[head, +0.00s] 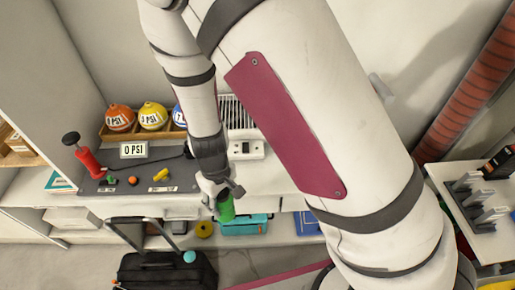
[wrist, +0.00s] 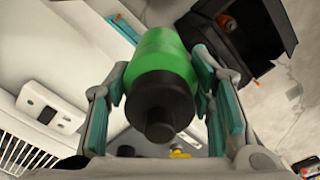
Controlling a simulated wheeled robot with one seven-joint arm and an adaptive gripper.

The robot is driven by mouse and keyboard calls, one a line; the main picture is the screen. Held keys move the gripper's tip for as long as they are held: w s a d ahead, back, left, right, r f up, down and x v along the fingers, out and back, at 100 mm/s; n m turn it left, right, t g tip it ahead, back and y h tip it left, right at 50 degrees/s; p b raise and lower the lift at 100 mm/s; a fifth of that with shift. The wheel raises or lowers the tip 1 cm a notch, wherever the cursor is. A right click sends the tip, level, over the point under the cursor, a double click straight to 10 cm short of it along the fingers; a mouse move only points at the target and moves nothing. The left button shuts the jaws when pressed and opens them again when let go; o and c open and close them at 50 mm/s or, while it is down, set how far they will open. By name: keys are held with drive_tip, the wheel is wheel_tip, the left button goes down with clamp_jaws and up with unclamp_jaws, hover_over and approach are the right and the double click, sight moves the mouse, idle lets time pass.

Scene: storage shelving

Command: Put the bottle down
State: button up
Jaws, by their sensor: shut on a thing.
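The green bottle (wrist: 160,58) with a black cap is between my gripper's two teal-padded fingers (wrist: 160,95) in the wrist view, its cap toward the camera. My gripper is shut on it. In the head view the green bottle (head: 226,207) hangs below my gripper (head: 222,192), near the front edge of the white shelf top (head: 262,185). Whether its base touches anything is hard to tell.
A dark mat (head: 140,182) with a red pump (head: 88,160) and small coloured pieces lies left on the shelf top. A white heater-like box (head: 243,150) stands behind my gripper. A teal case (head: 243,226) is on the lower shelf; a black bag (head: 165,270) is on the floor.

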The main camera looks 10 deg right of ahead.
drive_tip(key=shift+w+d+f+p, duration=0.15)
drive_tip(key=shift+w+d+f, duration=0.65)
drive_tip(key=shift+w, duration=1.75)
drive_tip(key=shift+w+d+f+p, duration=0.15)
drive_tip(key=shift+w+d+f, duration=0.65)
drive_tip(key=shift+w, duration=1.7)
drive_tip(key=shift+w+d+f+p, duration=0.15)
drive_tip(key=shift+w+d+f, duration=0.65)
drive_tip(key=shift+w, duration=1.75)
drive_tip(key=shift+a+f, duration=0.1)
drive_tip(key=shift+f, duration=0.05)
drive_tip(key=o, duration=1.4)
drive_tip(key=shift+f, duration=0.1)
